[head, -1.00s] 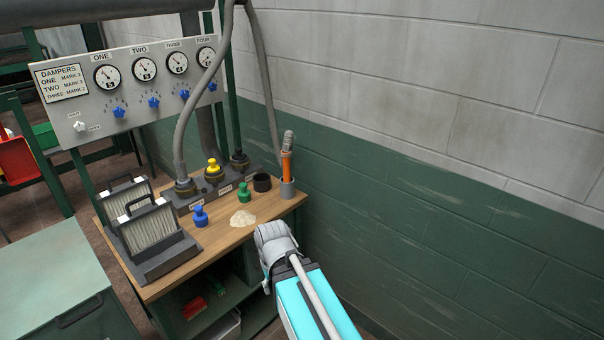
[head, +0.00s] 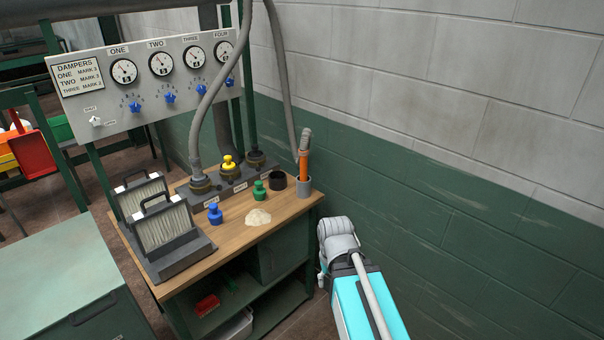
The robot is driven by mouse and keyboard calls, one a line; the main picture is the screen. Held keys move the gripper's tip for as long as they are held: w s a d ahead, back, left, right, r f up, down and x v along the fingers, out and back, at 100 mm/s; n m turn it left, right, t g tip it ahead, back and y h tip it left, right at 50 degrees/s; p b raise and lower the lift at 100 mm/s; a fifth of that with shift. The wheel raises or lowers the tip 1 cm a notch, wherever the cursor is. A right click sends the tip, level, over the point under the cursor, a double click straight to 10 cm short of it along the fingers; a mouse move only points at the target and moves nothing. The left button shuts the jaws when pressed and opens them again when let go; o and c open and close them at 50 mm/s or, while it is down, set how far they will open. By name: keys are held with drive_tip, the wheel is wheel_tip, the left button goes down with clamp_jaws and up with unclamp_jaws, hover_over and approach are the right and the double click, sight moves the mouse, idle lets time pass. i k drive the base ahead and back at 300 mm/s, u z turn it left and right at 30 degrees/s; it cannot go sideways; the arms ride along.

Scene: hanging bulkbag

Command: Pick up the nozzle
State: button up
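What looks like the nozzle (head: 304,160) is an orange tube with a grey angled top. It stands upright in a grey cup holder (head: 304,187) at the right back corner of the wooden bench (head: 285,215); its lower end is hidden in the cup. My arm reaches in from the bottom right, and its grey wrist part is right of the bench and nearer to me than the nozzle, apart from it. My gripper's fingers do not show; the arm hides whatever is beyond the wrist.
Blue (head: 215,213), green (head: 259,190) and yellow (head: 228,165) plugs, a black ring (head: 277,181), a pale powder patch (head: 258,217) and two filter panels (head: 160,220) are on the bench. A wall (head: 420,220) bounds the right side.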

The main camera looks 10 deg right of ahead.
sight(303, 154)
drive_tip(key=z, duration=0.1)
drive_tip(key=i, duration=1)
drive_tip(key=u, duration=0.1)
